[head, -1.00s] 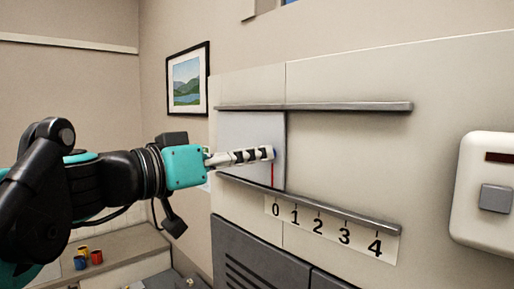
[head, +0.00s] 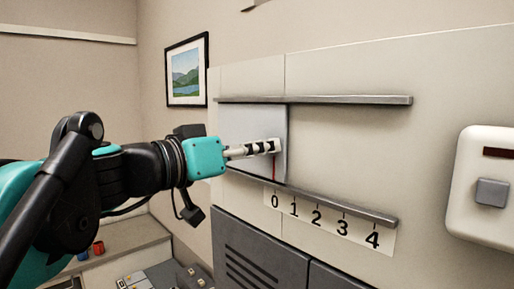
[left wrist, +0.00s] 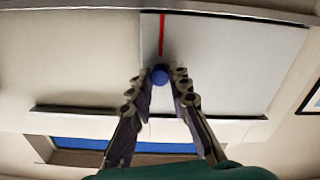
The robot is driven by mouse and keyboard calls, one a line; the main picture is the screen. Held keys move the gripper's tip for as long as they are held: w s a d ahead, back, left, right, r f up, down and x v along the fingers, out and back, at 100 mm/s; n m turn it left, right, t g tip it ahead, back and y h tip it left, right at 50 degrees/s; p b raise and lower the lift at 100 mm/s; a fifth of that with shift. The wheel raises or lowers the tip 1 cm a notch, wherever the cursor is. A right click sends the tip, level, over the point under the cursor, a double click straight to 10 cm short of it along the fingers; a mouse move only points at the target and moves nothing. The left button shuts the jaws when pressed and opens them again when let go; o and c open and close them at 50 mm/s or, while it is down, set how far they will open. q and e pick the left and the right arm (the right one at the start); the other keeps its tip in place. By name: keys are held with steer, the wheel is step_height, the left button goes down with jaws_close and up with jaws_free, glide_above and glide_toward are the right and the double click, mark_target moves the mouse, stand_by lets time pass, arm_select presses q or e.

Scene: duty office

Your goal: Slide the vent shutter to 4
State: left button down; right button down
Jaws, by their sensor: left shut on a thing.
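The vent shutter (head: 237,120) is a pale square plate between two grey rails at the left end of its track. Its red pointer line (head: 275,170) stands close to the 0 of the number scale (head: 318,222), which runs from 0 to 4 rightward. My left gripper (head: 270,147) reaches in from the left, in front of the plate. In the left wrist view its fingertips (left wrist: 160,84) are closed on a blue knob (left wrist: 159,74) on the shutter (left wrist: 230,60), near the red line. The knob is hidden by the fingers in the head view. My right gripper is not seen.
The upper rail (head: 330,99) and lower rail (head: 345,206) extend right over bare panel, clear up to 4. A white box with a grey button (head: 492,192) is on the wall at right. A grey louvred panel (head: 255,258) lies below.

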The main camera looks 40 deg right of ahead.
arm_select(q)
steer(key=s, duration=0.6)
steer(key=s+d, duration=0.1)
steer(key=s, duration=1.1)
steer(key=shift+s+d, duration=0.25)
steer(key=shift+s, duration=0.15)
steer(key=shift+w, duration=0.15)
steer(key=c, duration=1.4)
jaws_free()
steer(key=shift+s, duration=0.3)
